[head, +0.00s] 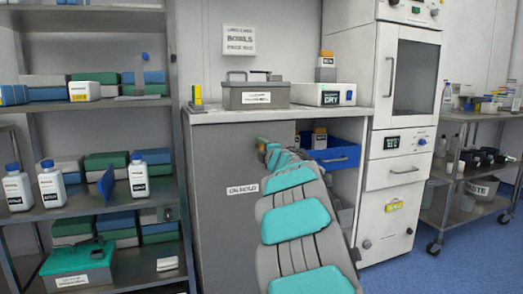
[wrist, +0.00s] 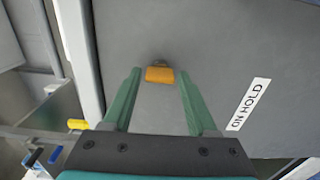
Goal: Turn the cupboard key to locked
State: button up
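The cupboard (head: 222,225) has a grey front with an "ON HOLD" label (head: 243,189), which also shows in the wrist view (wrist: 248,104). The orange key (wrist: 160,75) stands out from a small round grey lock on that front. In the head view, a small orange piece (head: 262,143) shows just above the end of my arm. My gripper (wrist: 160,72) is open, its two green fingers on either side of the key with a gap at each side. Nothing is held. In the head view my arm hides most of the gripper.
The countertop (head: 215,115) above carries a grey box (head: 255,95), a white "DRY" box (head: 322,94) and a small yellow object (head: 197,95). An open blue drawer (head: 335,158) is right of my arm. Shelves with bottles (head: 52,184) stand left.

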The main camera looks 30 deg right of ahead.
jog(key=shift+o, duration=0.9)
jog(key=v, duration=0.7)
jog(key=shift+s, duration=0.45)
